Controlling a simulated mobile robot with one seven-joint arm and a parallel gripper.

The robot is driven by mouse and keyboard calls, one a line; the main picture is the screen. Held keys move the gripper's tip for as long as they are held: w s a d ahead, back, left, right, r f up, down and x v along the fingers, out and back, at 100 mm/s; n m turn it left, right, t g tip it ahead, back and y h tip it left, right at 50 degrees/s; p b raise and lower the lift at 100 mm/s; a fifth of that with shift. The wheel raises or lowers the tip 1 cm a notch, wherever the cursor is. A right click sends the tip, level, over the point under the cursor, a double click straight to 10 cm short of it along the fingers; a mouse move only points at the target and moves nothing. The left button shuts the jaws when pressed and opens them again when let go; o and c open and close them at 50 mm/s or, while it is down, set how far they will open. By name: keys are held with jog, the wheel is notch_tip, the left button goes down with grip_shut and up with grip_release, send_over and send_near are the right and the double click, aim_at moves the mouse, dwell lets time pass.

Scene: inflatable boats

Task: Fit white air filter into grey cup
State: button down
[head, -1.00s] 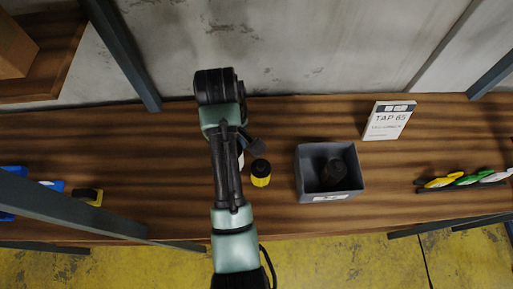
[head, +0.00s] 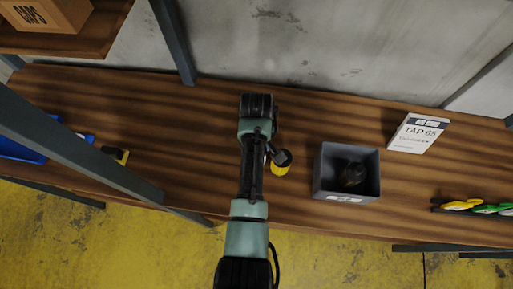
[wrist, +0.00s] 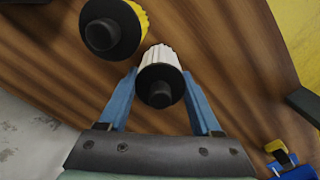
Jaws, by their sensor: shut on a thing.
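The white air filter (wrist: 161,54), a ribbed white body with a black end, is between the two blue fingers of my gripper (wrist: 160,76) in the wrist view. My gripper is shut on it. In the head view my arm hides the gripper and most of the filter. A grey open-topped box (head: 327,183) stands on the bench to the right of my arm, with a dark round object (head: 353,174) inside. I see no other grey cup-like thing clearly.
A yellow filter with a black end (wrist: 132,12) is close beside the white one; it also shows in the head view (head: 281,169). A white box marked TAP 65 (head: 417,134) stands behind right. Coloured items (head: 463,205) lie far right. Slanting dark posts (head: 80,145) cross the left side.

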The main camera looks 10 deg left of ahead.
jog(key=shift+f, duration=0.1)
jog(key=shift+c, duration=0.4)
grip_release()
